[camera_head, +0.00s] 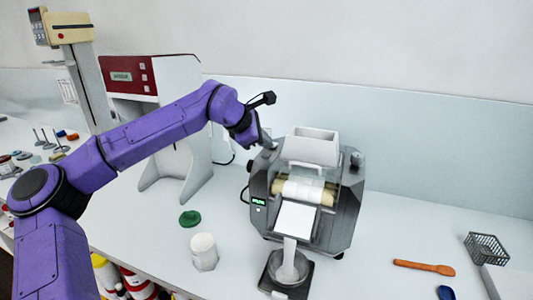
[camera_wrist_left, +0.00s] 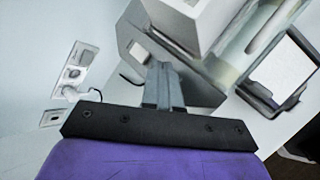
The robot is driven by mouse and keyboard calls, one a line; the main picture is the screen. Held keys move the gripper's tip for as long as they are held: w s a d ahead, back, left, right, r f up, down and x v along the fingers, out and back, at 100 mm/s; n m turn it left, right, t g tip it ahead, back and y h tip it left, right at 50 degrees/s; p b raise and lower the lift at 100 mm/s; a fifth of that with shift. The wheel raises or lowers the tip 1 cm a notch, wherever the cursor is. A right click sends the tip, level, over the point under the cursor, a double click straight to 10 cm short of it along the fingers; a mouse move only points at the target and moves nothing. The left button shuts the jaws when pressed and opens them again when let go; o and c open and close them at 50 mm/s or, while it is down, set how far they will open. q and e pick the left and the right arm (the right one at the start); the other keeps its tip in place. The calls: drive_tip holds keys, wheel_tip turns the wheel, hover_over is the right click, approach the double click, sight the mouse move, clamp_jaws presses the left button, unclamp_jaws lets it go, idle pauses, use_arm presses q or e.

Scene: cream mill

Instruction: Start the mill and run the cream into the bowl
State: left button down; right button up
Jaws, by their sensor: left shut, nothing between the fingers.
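The grey mill (camera_head: 343,205) stands on the bench with a white hopper (camera_head: 314,148) on top, pale rollers (camera_head: 303,190) and a white sloping apron (camera_head: 296,221). A small green display (camera_head: 258,201) is lit on its front left. A white strip, apparently cream (camera_head: 289,255), reaches from the apron down into the metal bowl (camera_head: 273,268) below. My left gripper (camera_head: 264,138) is shut and empty at the mill's upper left corner; contact is unclear. In the left wrist view the closed fingers (camera_wrist_left: 163,85) point at the mill's side, beside the hopper (camera_wrist_left: 180,22). My right gripper is not seen.
The bowl stands on a dark flat base (camera_head: 286,289). A white jar (camera_head: 204,251) and a green lid (camera_head: 189,218) lie left of the mill. A wooden spatula (camera_head: 424,267) and a wire basket (camera_head: 486,248) are right. A red-and-white machine (camera_head: 150,75) stands behind my arm.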

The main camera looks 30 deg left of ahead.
sight(264, 155)
use_arm(q)
drive_tip(key=shift+r+p, duration=2.2)
drive_tip(key=shift+r, duration=0.4)
drive_tip(key=shift+f, duration=0.1)
